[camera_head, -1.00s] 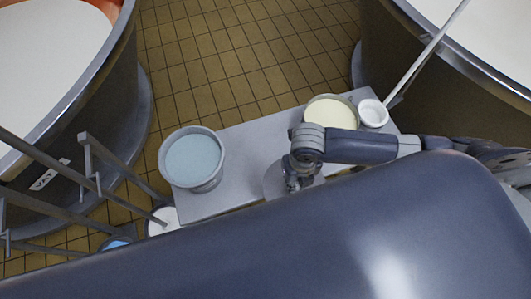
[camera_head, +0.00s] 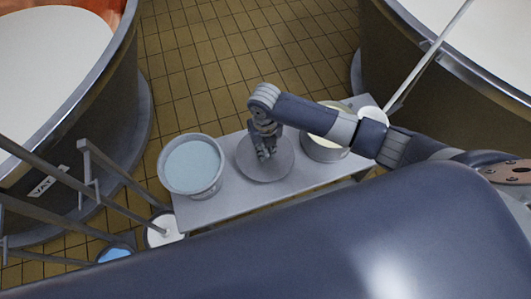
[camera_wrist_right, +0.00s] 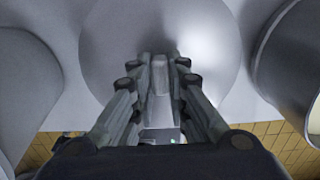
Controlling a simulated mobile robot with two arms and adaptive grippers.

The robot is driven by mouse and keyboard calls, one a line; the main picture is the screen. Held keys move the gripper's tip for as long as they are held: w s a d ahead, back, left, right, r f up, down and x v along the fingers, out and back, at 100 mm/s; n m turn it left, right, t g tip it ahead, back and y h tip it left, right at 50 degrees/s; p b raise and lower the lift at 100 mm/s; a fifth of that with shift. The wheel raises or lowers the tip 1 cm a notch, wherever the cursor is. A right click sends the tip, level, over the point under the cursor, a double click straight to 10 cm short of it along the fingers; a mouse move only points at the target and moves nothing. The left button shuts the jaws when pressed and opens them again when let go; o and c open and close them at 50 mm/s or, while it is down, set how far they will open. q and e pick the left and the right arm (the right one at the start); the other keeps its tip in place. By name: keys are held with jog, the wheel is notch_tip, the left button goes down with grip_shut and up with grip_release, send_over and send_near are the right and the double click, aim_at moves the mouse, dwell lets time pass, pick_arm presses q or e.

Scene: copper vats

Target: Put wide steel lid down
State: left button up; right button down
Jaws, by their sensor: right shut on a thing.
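The wide steel lid (camera_head: 279,172) is a round grey disc over the middle of the grey bench (camera_head: 230,203), between two buckets. My right gripper (camera_head: 267,157) is above the lid's centre and shut on its knob. In the right wrist view the lid (camera_wrist_right: 110,50) fills the upper middle, and the gripper fingers (camera_wrist_right: 160,75) close on the pale knob from both sides. The lid looks level and close to the bench top; I cannot tell whether it touches. My left gripper is not in view.
A bucket of bluish liquid (camera_head: 192,166) stands left of the lid. A bucket of cream-coloured content (camera_head: 322,148) stands right, partly behind my arm, with a small white container (camera_head: 374,114) beyond it. Large vats (camera_head: 100,110) flank the bench. Two floor buckets, one white (camera_head: 158,230), stand at lower left.

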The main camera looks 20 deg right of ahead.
jog(key=shift+s+f, duration=0.1)
jog(key=shift+f, duration=1.6)
jog(key=shift+f, duration=0.15)
jog(key=c, duration=1.6)
grip_release()
jog(key=shift+o, duration=0.2)
jog(key=shift+r, duration=0.25)
notch_tip(320, 180, up, 12)
jog(key=shift+f+p, duration=0.1)
jog(key=shift+p, duration=0.45)
